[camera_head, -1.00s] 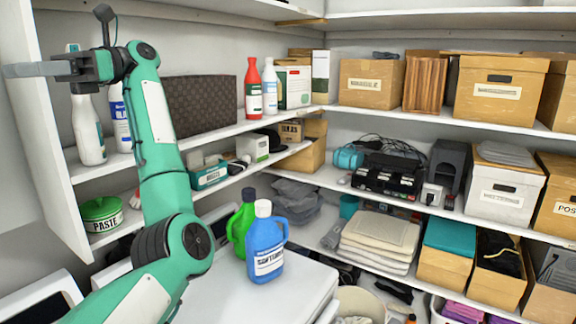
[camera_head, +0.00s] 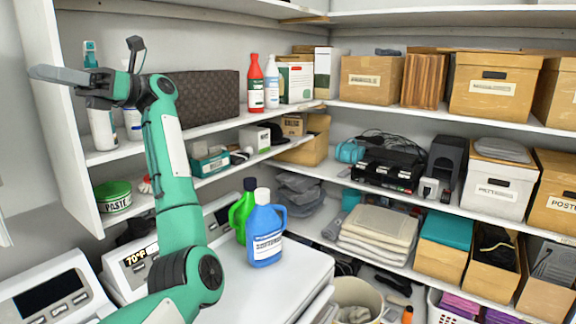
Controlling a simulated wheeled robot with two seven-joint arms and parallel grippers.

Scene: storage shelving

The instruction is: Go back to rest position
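My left arm comes up from the bottom left, and my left gripper (camera_head: 62,76) is at the upper left, pointing left. It is in front of the white bottles on the left shelf and seems apart from them. I see its fingers nearly edge-on, so I cannot tell whether they are open or shut, and no held object shows. My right gripper is not in view.
A blue softener jug (camera_head: 265,240) and a green jug (camera_head: 241,212) stand on a white machine top (camera_head: 285,283) right of my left arm. A green paste tin (camera_head: 113,196) is on the lower left shelf. Shelves with boxes (camera_head: 495,88) fill the right.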

